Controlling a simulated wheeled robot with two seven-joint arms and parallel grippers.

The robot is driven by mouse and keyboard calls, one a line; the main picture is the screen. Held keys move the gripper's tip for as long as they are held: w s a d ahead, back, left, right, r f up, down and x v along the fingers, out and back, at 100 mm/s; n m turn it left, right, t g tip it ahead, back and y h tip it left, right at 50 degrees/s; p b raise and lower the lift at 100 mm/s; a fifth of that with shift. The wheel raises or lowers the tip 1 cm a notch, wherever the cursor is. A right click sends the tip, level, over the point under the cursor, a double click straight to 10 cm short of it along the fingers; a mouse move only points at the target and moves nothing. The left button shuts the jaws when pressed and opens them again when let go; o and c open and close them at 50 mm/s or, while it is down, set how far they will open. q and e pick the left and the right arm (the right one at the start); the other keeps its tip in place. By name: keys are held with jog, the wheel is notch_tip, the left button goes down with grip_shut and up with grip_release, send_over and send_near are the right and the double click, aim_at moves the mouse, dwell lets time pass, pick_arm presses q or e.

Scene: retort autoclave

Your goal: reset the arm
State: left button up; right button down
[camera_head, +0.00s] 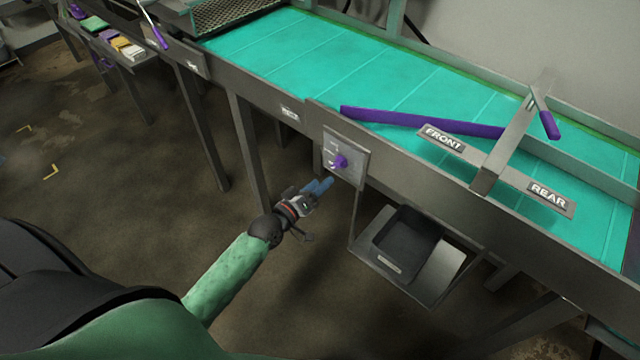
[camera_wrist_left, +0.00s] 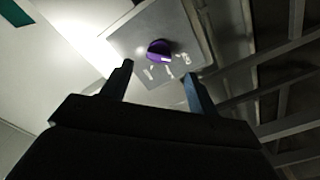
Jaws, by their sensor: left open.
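My left gripper (camera_head: 318,188) is open and empty at the end of my green-sleeved arm. It is just below and left of a purple knob (camera_head: 341,162) on a grey control panel (camera_head: 352,144) at the conveyor's side. In the left wrist view the two fingers of the gripper (camera_wrist_left: 158,82) stand apart, with the knob (camera_wrist_left: 159,49) beyond and between them. The fingers appear apart from the knob. Small labels beside the knob are too blurred to read. My right gripper is not in view.
A teal conveyor (camera_head: 330,60) runs across the back, with a purple diverter bar (camera_head: 420,121) on it. FRONT (camera_head: 441,138) and REAR (camera_head: 548,195) signs hang at the right. A dark bin (camera_head: 405,243) sits on a shelf below.

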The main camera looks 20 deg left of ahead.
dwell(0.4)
pick_arm(q)
jog(key=s+a+f+m+g+y, duration=0.2)
jog(key=s+f+g, duration=0.15)
jog(key=f, duration=0.85)
jog(key=s+a+f+m+g+y, duration=0.1)
jog(key=s+f+m+g, duration=0.25)
jog(key=f, duration=0.85)
jog(key=s+a+f+m+g+y, duration=0.2)
jog(key=s+f+g, duration=0.15)
jog(key=f, duration=0.95)
jog(key=s+d+f+g+y+b, duration=0.15)
jog(key=s+f+g, duration=0.25)
jog(key=s+f, duration=1)
jog(key=s+d+f, duration=0.5)
jog(key=s+d, duration=0.1)
jog(key=s, duration=0.2)
jog(key=shift+s+g+h, duration=0.15)
jog(key=shift+g+h, duration=0.2)
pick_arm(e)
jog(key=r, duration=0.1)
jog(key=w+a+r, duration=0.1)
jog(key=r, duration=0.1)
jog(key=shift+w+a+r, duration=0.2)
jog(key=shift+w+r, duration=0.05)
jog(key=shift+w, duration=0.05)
